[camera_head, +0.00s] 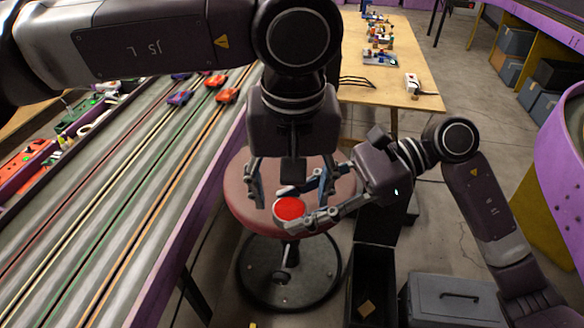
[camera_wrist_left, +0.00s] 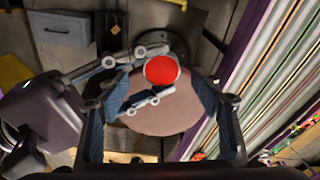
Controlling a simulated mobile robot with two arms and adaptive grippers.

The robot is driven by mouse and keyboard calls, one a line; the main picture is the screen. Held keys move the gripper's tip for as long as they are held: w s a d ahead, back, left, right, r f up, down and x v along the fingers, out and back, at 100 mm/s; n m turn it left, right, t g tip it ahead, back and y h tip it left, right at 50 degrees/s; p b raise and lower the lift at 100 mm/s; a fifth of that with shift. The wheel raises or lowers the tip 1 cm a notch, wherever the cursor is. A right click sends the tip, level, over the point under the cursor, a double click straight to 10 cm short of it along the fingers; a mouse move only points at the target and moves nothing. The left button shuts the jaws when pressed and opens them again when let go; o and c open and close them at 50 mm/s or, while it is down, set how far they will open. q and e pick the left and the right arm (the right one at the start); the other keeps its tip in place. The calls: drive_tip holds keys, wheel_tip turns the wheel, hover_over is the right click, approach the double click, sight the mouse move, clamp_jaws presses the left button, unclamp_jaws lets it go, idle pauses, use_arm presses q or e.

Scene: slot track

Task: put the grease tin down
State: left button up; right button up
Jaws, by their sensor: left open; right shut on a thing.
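The grease tin (camera_head: 289,208) is small and round with a red top. My right gripper (camera_head: 287,209) is shut on it, its fingers on either side. The tin is over the near edge of the round pinkish stool seat (camera_head: 240,200); I cannot tell whether it touches the seat. My left gripper (camera_head: 290,198) is open and empty, pointing down over the stool, its fingers to either side of the tin as seen from the head. The left wrist view shows the red tin (camera_wrist_left: 162,69) between the open left fingers, with the stool seat (camera_wrist_left: 165,116) below.
The slot track (camera_head: 130,190) with several small cars runs along the left. A wooden table (camera_head: 400,88) with small parts stands behind. A grey case (camera_head: 455,300) and an open dark box (camera_head: 373,285) are on the floor at the front right.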

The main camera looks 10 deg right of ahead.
sight(292, 208)
use_arm(q)
drive_tip(key=shift+w+f, duration=0.15)
drive_tip(key=shift+f, duration=0.75)
drive_tip(key=shift+w+f, duration=0.1)
drive_tip(key=shift+f, duration=0.8)
drive_tip(key=shift+c, duration=0.6)
drive_tip(key=c, duration=1)
drive_tip(key=shift+c, duration=0.9)
use_arm(e)
drive_tip(key=o, duration=1.3)
